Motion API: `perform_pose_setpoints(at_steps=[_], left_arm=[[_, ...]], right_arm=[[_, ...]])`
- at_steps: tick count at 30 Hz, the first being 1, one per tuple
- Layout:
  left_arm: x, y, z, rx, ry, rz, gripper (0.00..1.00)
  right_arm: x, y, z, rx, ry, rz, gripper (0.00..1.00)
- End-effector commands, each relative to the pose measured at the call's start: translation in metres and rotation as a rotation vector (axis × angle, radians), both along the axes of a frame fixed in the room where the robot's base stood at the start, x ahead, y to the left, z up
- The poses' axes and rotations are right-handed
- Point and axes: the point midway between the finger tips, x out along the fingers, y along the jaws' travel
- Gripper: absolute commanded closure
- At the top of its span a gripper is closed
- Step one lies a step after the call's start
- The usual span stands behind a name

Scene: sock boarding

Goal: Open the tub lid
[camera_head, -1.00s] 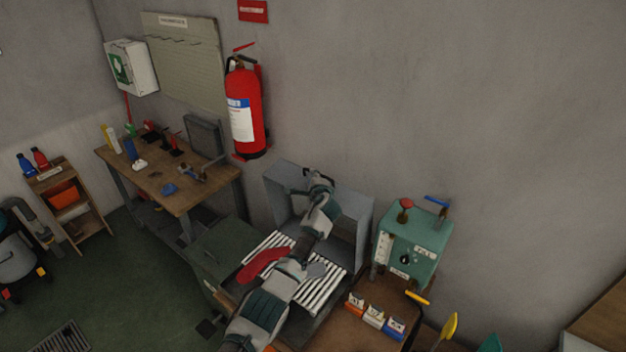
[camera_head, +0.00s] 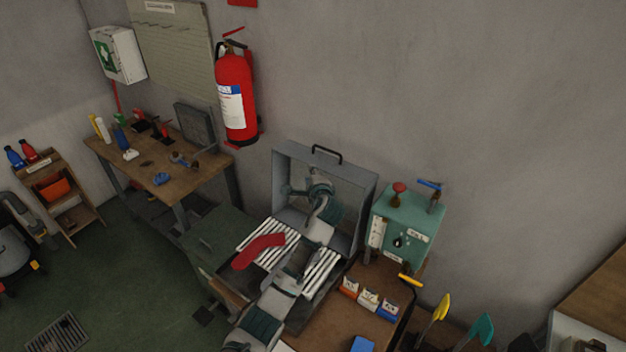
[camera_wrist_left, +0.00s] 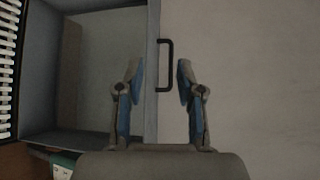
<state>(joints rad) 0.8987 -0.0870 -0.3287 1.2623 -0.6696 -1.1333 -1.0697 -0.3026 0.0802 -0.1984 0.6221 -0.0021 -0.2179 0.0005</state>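The grey tub lid (camera_head: 361,207) stands raised behind the slatted rack, its inner side facing me. Its black handle (camera_head: 327,154) is on the top edge and also shows in the left wrist view (camera_wrist_left: 165,66). My left gripper (camera_head: 320,188) is in front of the lid's inner side, below the handle in the head view. In the left wrist view its two fingers (camera_wrist_left: 160,75) are spread, with the handle showing between the tips but not gripped. My right gripper is not in view.
A green control box (camera_head: 407,222) stands right of the lid. Small labelled boxes (camera_head: 368,299) are in front of it. A fire extinguisher (camera_head: 236,98) hangs on the wall behind.

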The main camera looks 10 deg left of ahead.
Motion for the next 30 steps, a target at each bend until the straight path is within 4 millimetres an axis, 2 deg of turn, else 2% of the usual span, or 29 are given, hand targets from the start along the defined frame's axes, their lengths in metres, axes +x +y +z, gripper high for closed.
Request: perform_pose_setpoints(at_steps=[6, 16, 18, 20, 21, 23, 25, 27, 30], left_arm=[[-0.022, -0.011, 0.006, 0.0, 0.001, 0.0, 0.63], [-0.025, -0.012, 0.007, 0.001, 0.001, 0.0, 0.63], [-0.026, -0.012, 0.004, -0.004, 0.004, 0.001, 0.8], [-0.029, -0.01, -0.008, -0.027, 0.013, 0.004, 0.95], [-0.034, -0.008, -0.022, -0.057, 0.024, 0.007, 1.0], [-0.045, -0.004, -0.055, -0.13, 0.052, 0.018, 1.0], [-0.07, 0.003, -0.109, -0.257, 0.095, 0.046, 1.0], [-0.104, 0.011, -0.166, -0.404, 0.145, 0.089, 1.0], [-0.156, 0.019, -0.231, -0.592, 0.205, 0.164, 1.0]], right_arm=[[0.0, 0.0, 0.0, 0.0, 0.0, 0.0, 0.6], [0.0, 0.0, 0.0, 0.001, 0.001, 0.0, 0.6], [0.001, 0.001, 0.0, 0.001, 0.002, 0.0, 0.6], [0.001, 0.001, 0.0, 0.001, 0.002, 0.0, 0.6], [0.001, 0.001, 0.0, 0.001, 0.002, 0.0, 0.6], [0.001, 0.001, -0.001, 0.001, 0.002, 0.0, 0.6], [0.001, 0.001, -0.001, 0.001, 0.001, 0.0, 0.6], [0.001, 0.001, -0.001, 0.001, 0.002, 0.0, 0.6], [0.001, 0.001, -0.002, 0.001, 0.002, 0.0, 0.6]])
